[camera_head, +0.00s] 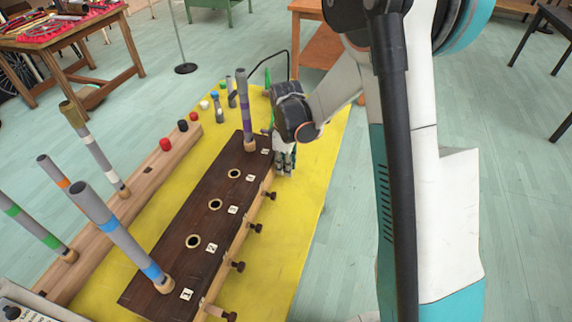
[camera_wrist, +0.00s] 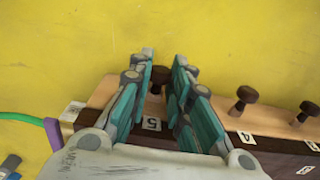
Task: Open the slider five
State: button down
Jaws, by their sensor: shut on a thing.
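Slider five's dark brown knob (camera_wrist: 158,78) shows between my fingers in the wrist view, beside the white label 5 (camera_wrist: 152,124). My gripper (camera_wrist: 164,62) is shut on this knob, one teal finger on each side. In the head view my gripper (camera_head: 285,168) is at the far end of the long dark wooden block (camera_head: 170,245), at its right side. There my fingers hide the knob. The label 5 (camera_head: 265,152) lies on the block's top, beside a tall grey tube with purple bands (camera_head: 243,110).
The knob by label 4 (camera_wrist: 244,97) stands right of my fingers in the wrist view. Several similar knobs (camera_head: 256,227) line the block's right side. Banded tubes (camera_head: 120,235) stand upright at the left. The yellow mat (camera_head: 305,200) is bare right of the block.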

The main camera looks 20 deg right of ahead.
jog(key=shift+d, duration=0.1)
jog(key=shift+s+d, duration=0.9)
jog(key=shift+d, duration=0.25)
jog(key=c, duration=1.4)
grip_release()
jog(key=shift+c, duration=0.2)
notch_tip(320, 180, up, 12)
